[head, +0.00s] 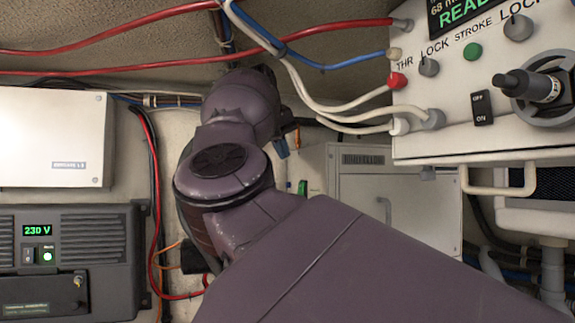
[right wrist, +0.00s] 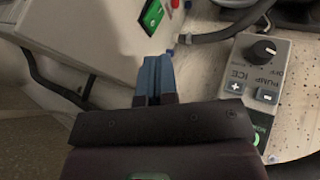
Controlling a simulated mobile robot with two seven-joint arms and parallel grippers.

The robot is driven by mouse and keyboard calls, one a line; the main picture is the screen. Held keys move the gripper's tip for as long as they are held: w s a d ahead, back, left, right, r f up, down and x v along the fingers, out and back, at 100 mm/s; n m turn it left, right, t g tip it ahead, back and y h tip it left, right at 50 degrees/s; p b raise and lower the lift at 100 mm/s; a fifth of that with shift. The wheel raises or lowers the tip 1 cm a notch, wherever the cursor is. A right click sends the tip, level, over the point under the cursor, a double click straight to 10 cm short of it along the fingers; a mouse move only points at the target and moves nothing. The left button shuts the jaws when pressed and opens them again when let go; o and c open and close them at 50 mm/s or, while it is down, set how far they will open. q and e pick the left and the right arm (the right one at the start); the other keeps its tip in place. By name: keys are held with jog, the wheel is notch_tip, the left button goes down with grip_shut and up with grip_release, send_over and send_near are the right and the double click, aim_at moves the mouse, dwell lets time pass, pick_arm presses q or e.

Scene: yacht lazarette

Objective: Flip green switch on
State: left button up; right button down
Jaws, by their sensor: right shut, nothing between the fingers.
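The green switch (head: 303,188) is small in the head view, on the left side of a pale cabinet. In the right wrist view a green switch (right wrist: 152,15) with a dark frame sits near the top, just beyond the fingertips. My right gripper (head: 282,150) has blue fingers, which are pressed together and empty in the right wrist view (right wrist: 155,62). The fingertips are apart from the green switch. My arm hides part of the wall. I cannot tell the switch's position. My left gripper is not in view.
The pale cabinet (head: 385,205) stands behind my arm. A white control panel (head: 450,135) hangs at upper right. Red cables (head: 110,69) cross the top. In the right wrist view a grey control box (right wrist: 255,90) with a black knob lies right of the fingers.

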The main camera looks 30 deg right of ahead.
jog(key=shift+s+a+r, duration=0.2)
jog(key=shift+a+r, duration=0.2)
jog(key=shift+r, duration=0.15)
jog(key=a, duration=0.1)
jog(key=a+f, duration=0.1)
jog(key=w+a+f, duration=0.1)
jog(key=shift+a, duration=0.2)
